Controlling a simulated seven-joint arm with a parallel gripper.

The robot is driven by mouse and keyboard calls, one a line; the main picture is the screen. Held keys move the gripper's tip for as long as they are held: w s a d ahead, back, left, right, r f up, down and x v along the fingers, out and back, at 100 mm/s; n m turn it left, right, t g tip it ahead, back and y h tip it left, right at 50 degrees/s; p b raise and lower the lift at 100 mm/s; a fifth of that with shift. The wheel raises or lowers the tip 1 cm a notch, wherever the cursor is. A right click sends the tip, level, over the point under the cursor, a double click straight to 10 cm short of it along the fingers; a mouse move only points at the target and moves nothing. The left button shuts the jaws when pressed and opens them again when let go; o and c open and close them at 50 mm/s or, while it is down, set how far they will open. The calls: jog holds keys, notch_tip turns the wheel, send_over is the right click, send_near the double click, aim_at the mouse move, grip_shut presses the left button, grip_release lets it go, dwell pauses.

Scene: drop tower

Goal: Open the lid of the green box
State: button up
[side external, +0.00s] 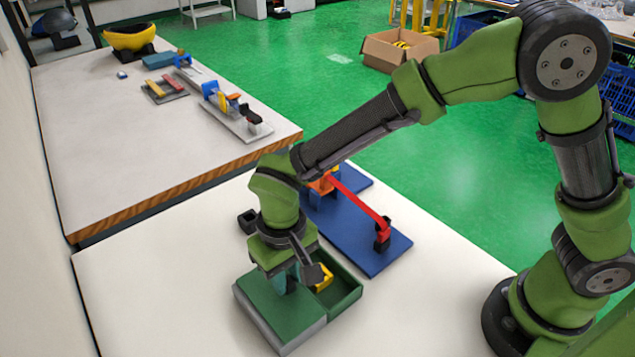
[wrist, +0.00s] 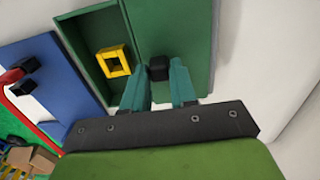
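The green box (side external: 347,301) is on the white table and its right part is uncovered. A yellow square piece (side external: 324,278) is inside; it also shows in the wrist view (wrist: 115,60). The flat green lid (side external: 268,300) lies to the left of the open compartment; in the wrist view it is on the right (wrist: 190,30). A small black knob (wrist: 158,66) stands on the lid. My gripper (wrist: 159,76) points down over the lid, its teal fingertips on either side of the knob and seemingly touching it. In the side view the knob is hidden.
A blue board (side external: 375,252) with a red lever (side external: 358,203) stands just behind the box. Another table (side external: 110,130) with several gadgets is at the back left. The white table is clear left of the box.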

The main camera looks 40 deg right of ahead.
aim_at(288, 280)
jog(key=o, duration=0.3)
jog(key=shift+o, duration=0.2)
notch_tip(288, 280, up, 17)
dwell(0.4)
jog(key=s+d+m+t+y, duration=0.1)
jog(key=s+d+m+t, duration=0.1)
jog(key=d, duration=1)
jog(key=s+d+r+m+t+y, duration=0.1)
jog(key=s+d+t, duration=0.4)
jog(key=d, duration=0.8)
jog(key=shift+s+r+m, duration=0.3)
jog(key=shift+s+m, duration=0.2)
jog(key=shift+s, duration=0.25)
